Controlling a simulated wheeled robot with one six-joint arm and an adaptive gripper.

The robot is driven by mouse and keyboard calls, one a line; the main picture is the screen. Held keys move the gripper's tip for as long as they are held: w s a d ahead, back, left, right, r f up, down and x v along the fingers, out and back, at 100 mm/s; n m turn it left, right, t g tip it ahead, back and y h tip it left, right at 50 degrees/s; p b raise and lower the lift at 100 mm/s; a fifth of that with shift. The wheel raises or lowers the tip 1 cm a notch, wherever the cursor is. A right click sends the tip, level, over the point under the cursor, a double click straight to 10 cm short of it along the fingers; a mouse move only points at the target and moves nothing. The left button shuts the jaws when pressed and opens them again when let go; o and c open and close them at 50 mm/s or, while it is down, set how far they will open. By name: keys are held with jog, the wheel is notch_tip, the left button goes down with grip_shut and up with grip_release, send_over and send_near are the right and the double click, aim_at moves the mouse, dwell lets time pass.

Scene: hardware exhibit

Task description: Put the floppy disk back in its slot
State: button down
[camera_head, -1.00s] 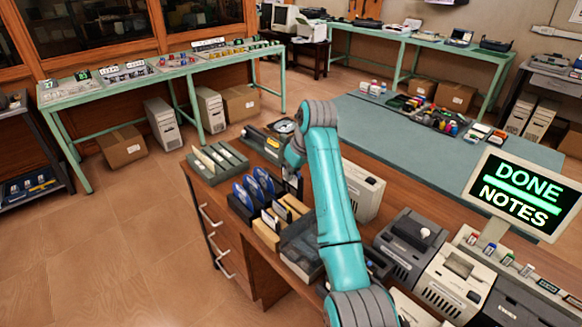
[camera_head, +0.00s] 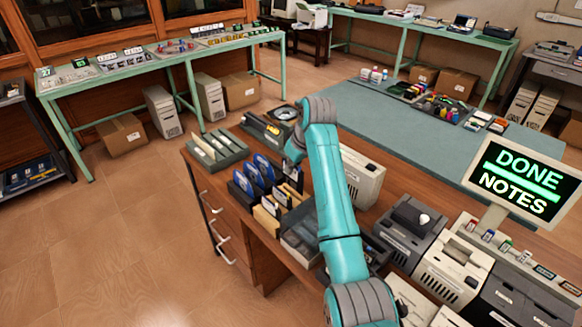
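My gripper (camera_head: 292,176) points down over the desk, just right of a rack of blue disks. It is small, dark and partly hidden by my teal arm, so its fingers and anything between them cannot be made out. Several blue disks (camera_head: 254,172) stand upright in a dark slotted rack (camera_head: 238,192). In front of them is a rack with tan and dark upright pieces (camera_head: 268,208). A grey-green slotted rack (camera_head: 222,160) with pale cards stands behind to the left. I cannot tell which piece is the task's floppy disk or which slot is its own.
A beige drive box (camera_head: 362,178) stands right of my arm. Grey and beige machines (camera_head: 410,232) and a sign reading DONE NOTES (camera_head: 515,180) fill the right side. A grey-green mat (camera_head: 400,140) has bare room. The desk's drawers (camera_head: 218,225) face the open floor.

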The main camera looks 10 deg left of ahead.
aim_at(291, 182)
jog(key=shift+f, duration=0.65)
dwell(1.4)
jog(key=shift+f, duration=2.45)
jog(key=c, duration=1.2)
grip_release()
jog(key=shift+c, duration=0.2)
jog(key=shift+r, duration=0.1)
jog(key=shift+r, duration=3.9)
